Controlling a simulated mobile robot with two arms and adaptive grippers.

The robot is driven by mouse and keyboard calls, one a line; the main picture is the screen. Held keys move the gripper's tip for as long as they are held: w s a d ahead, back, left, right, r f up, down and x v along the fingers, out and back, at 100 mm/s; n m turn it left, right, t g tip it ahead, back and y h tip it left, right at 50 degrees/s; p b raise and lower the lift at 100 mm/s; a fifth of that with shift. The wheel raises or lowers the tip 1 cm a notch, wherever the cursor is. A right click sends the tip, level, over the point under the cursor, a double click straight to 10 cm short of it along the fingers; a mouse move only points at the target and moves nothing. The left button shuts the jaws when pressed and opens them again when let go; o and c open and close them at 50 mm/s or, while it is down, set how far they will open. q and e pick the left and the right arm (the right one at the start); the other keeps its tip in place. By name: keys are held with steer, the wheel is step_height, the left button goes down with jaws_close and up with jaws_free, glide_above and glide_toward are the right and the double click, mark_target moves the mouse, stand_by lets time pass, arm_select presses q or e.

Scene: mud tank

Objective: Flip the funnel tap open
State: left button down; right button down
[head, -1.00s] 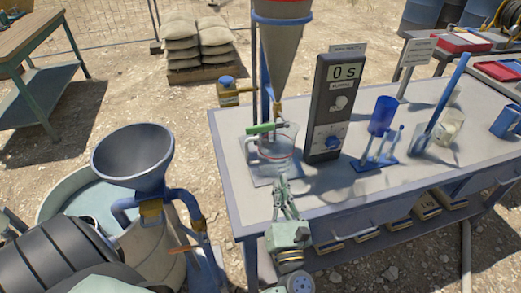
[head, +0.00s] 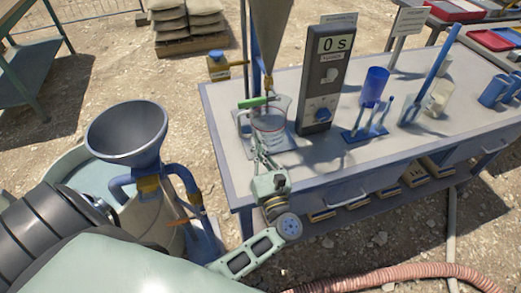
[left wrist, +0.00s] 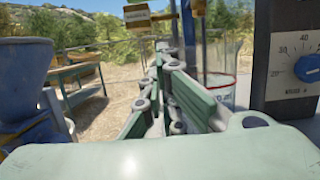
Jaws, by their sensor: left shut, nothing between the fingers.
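The grey cone funnel (head: 271,35) hangs over the front left of the workbench, its top out of the frame. At its brass outlet (head: 268,84) is a tap with a green lever (head: 253,102), lying roughly level and pointing left. A clear beaker (head: 270,122) stands under the outlet; it also shows in the left wrist view (left wrist: 219,88). My left gripper (head: 257,140) is shut and empty, its fingers up in front of the beaker, below the lever. In the left wrist view its fingers (left wrist: 162,58) come together ahead, left of the beaker. My right gripper is not in view.
A tall timer box (head: 323,85) reading 0 S stands right of the beaker. A blue tube stand (head: 365,133) and cups are farther right on the workbench (head: 222,130). Open ground lies between.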

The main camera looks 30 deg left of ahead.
mark_target(259, 101)
arm_select(q)
steer(key=w+a+r+p, duration=0.2)
steer(key=a+r+p, duration=0.1)
steer(key=r+p, duration=0.1)
steer(key=shift+w+r, duration=0.3)
steer(key=shift+r, duration=0.25)
steer(key=shift+a+f, duration=0.1)
